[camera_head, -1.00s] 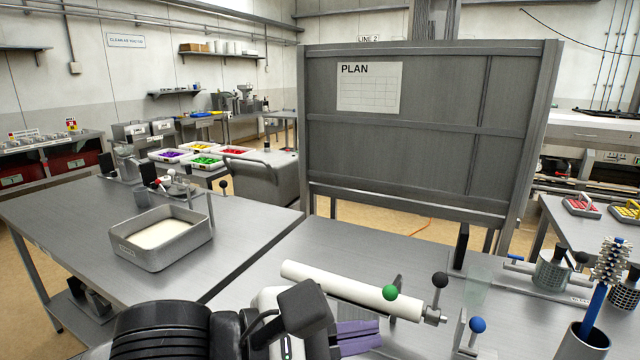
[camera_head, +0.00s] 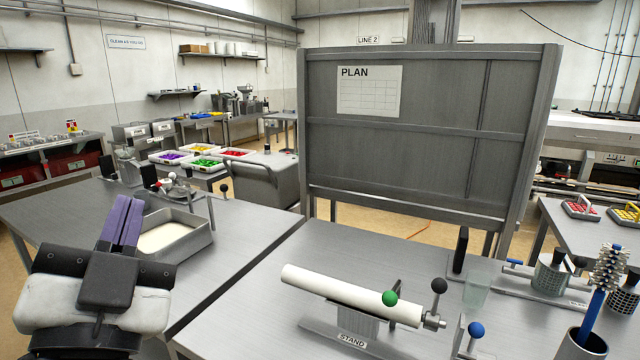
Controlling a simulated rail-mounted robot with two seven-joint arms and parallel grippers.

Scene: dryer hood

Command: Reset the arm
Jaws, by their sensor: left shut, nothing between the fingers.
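My left gripper (camera_head: 122,222) is at the lower left of the head view, its purple fingers shut and pointing away from me. It is empty and overlaps the left part of a grey tray (camera_head: 190,246) with pale contents on the left table. My right gripper is not in view. A white cylinder (camera_head: 340,293) lies slightly tilted on a stand (camera_head: 350,338) on the near table, clear of my arm.
A grey board with a PLAN sheet (camera_head: 369,91) stands behind the near table. A blue-handled brush (camera_head: 600,300) stands in a cup (camera_head: 583,345) at the right. A clear glass (camera_head: 476,293) and a blue-knobbed lever (camera_head: 476,330) are nearby. The table left of the stand is bare.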

